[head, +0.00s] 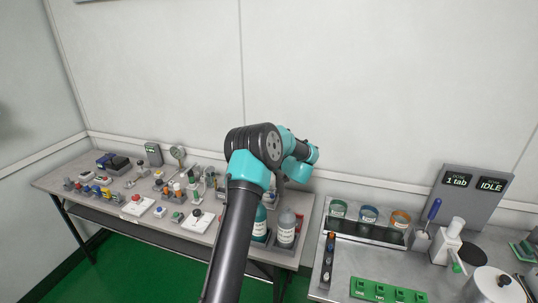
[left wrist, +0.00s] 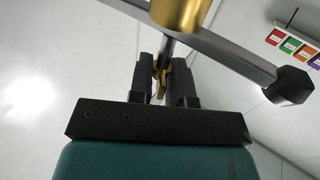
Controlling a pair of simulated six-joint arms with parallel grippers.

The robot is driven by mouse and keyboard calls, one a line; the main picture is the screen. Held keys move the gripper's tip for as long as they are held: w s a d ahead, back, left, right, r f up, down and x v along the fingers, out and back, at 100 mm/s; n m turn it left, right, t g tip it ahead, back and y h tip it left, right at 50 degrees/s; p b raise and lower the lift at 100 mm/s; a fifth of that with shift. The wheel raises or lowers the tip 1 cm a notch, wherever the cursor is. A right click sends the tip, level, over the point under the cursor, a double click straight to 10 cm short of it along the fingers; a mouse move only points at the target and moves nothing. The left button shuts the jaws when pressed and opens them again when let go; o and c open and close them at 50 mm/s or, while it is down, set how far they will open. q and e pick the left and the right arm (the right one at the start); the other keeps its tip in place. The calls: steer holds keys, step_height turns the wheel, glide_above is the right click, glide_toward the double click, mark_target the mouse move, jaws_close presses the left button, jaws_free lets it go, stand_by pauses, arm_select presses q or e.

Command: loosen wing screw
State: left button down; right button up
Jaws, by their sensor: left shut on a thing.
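In the left wrist view my left gripper (left wrist: 164,72) is shut on a small brass-coloured wing screw (left wrist: 160,84), which sits between its two dark fingers. A dark rod rises from the screw to a larger brass cylinder (left wrist: 180,12). A grey bar with a dark knob (left wrist: 292,85) crosses above the fingers. In the head view one arm reaches over the left bench; its gripper and the wing screw are hidden behind the arm. My right gripper is not in view.
The left bench (head: 52,181) holds many small testers, gauges and switches, with two bottles (head: 286,229) near its right end. A metal bench (head: 318,285) on the right carries jars, a blue-handled tool (head: 434,210), green boards (head: 390,291) and a display panel (head: 473,190).

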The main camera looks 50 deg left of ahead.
arm_select(q)
steer(key=n+g, duration=0.3)
steer(key=g, duration=0.1)
steer(key=n+g+h, duration=0.1)
steer(key=n+g, duration=0.1)
steer(key=g, duration=0.2)
steer(key=shift+w+n+g+h, duration=0.2)
steer(key=shift+n+g+h, duration=0.1)
steer(key=shift+n, duration=0.1)
steer(key=shift+a+n+g+h, duration=0.1)
steer(key=shift+n+g+h, duration=0.95)
steer(key=shift+g, duration=0.55)
steer(key=shift+a+n+g+h, duration=0.1)
steer(key=shift+n+g+h, duration=1.25)
steer(key=shift+g, duration=0.15)
steer(key=c, duration=1.1)
jaws_free()
steer(key=shift+c, duration=0.2)
steer(key=shift+m+t+y, duration=1.1)
steer(key=shift+t+y, duration=0.1)
